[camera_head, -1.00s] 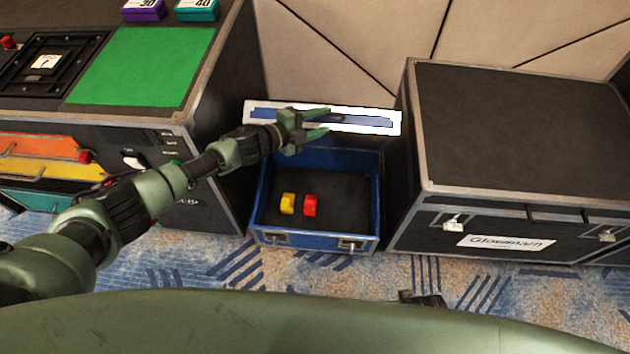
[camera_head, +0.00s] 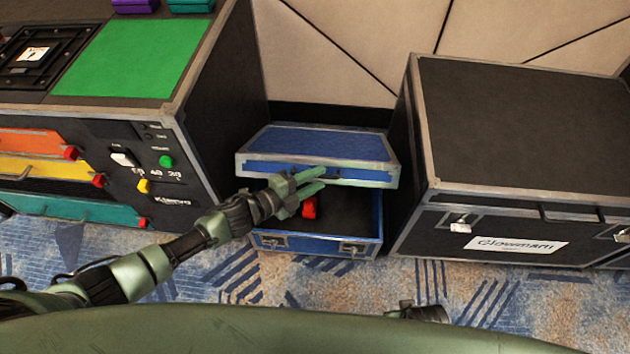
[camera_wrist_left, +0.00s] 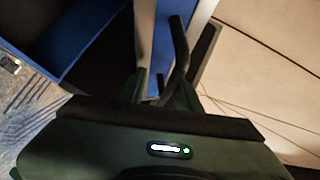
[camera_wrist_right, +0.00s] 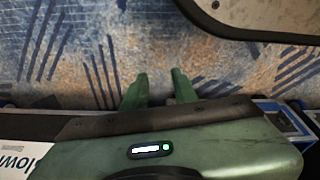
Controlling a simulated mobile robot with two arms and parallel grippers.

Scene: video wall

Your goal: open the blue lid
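The blue lid (camera_head: 320,143) with a pale metal rim sits partly raised and tilted over the blue box (camera_head: 373,225) in the head view. A gap shows between lid and box. My left gripper (camera_head: 318,180) is at the lid's front edge, its two green fingers apart. In the left wrist view, a dark bent handle (camera_wrist_left: 180,48) reaches between the fingers of my left gripper (camera_wrist_left: 160,88); I cannot tell whether they touch it. A red block (camera_head: 309,208) lies inside the box, partly hidden. My right gripper (camera_wrist_right: 160,85) is open and empty above the carpet.
A large black case (camera_head: 520,125) stands close on the right of the box. On the left is a black cabinet (camera_head: 225,110) with a green top panel (camera_head: 135,60) and coloured drawers. Patterned carpet (camera_head: 290,285) lies open in front of the box. A panelled wall is behind.

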